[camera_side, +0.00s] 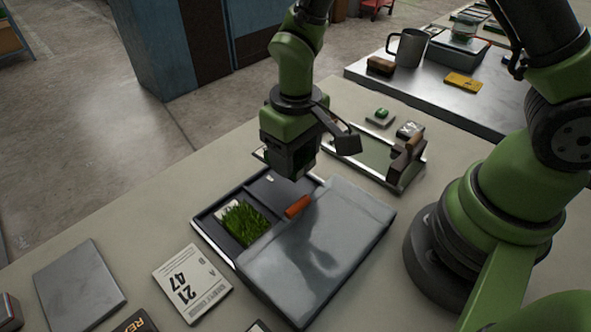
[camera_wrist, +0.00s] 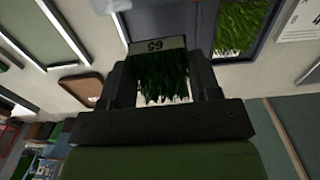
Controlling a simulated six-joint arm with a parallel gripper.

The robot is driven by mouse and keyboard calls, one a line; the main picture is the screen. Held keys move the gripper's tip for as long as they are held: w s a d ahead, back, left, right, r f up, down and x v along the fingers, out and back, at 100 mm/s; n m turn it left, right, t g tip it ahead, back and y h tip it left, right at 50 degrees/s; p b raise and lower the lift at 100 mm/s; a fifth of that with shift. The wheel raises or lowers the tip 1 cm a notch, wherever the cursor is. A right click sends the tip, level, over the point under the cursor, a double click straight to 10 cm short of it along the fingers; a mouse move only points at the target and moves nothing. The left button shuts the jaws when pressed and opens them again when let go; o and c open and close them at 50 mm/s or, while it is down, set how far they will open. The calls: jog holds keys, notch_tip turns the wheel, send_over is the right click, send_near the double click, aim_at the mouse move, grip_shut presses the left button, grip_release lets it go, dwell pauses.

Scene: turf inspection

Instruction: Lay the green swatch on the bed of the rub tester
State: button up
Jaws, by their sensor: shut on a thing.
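My gripper (camera_side: 290,165) hangs over the far end of a dark compartment box (camera_side: 205,222). In the wrist view, my gripper (camera_wrist: 162,82) is shut on a green grass swatch (camera_wrist: 163,70) with a label reading 65. The side view mostly hides this held swatch behind the jaws. Another green swatch (camera_side: 243,220) lies in a compartment of the box; it also shows in the wrist view (camera_wrist: 236,28). What looks like the rub tester (camera_side: 370,155), a metal frame with a flat greenish bed and a brown grip, stands beyond the box to the right.
A grey lid (camera_side: 325,245) with an orange handle (camera_side: 297,206) covers much of the box. A printed card (camera_side: 192,283) and a grey plate (camera_side: 80,286) lie to the left. A small green-topped block (camera_side: 380,116) sits behind the tester. A mug (camera_side: 407,48) stands on the back bench.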

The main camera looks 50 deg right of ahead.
jog(key=shift+w+d+r, duration=0.1)
jog(key=shift+d+r, duration=0.1)
jog(key=shift+r, duration=0.35)
jog(key=shift+d+r, duration=0.15)
jog(key=shift+r, duration=0.35)
jog(key=d, duration=0.7)
send_near(373, 155)
notch_tip(373, 155, down, 6)
jog(key=shift+f, duration=0.2)
jog(key=shift+f, duration=0.1)
jog(key=o, duration=0.9)
